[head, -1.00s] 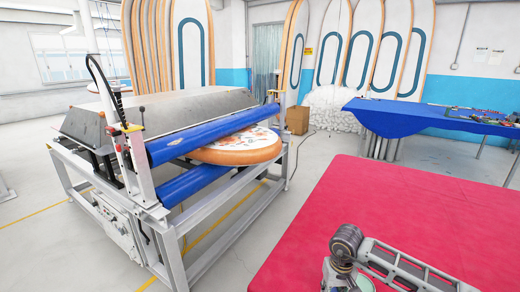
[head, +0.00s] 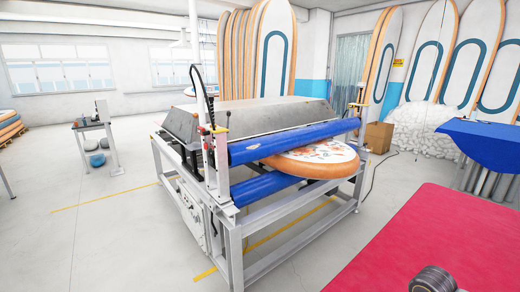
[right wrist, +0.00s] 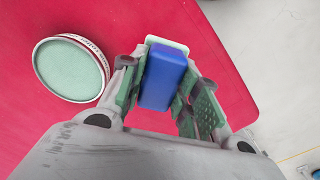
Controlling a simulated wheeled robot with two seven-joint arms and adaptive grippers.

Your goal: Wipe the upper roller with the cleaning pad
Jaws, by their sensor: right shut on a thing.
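The upper roller (head: 285,142) is a long blue cylinder across the front of the machine in the head view. The lower blue roller (head: 262,189) sits below it. A round orange-rimmed board (head: 312,163) lies between the rollers at the right part. My right gripper (right wrist: 164,90) is shut on the cleaning pad (right wrist: 165,72), a blue block with a pale green-white edge, above the red surface in the right wrist view. The pad is apart from the roller. Only a bit of my right arm shows in the head view. My left gripper is out of view.
A round tin with pale green content (right wrist: 70,68) stands on the red surface (right wrist: 30,130), beside my right gripper. The machine's grey frame (head: 290,225) stands on open floor. A cardboard box (head: 378,137) is behind it; a blue-covered table (head: 485,142) is at right.

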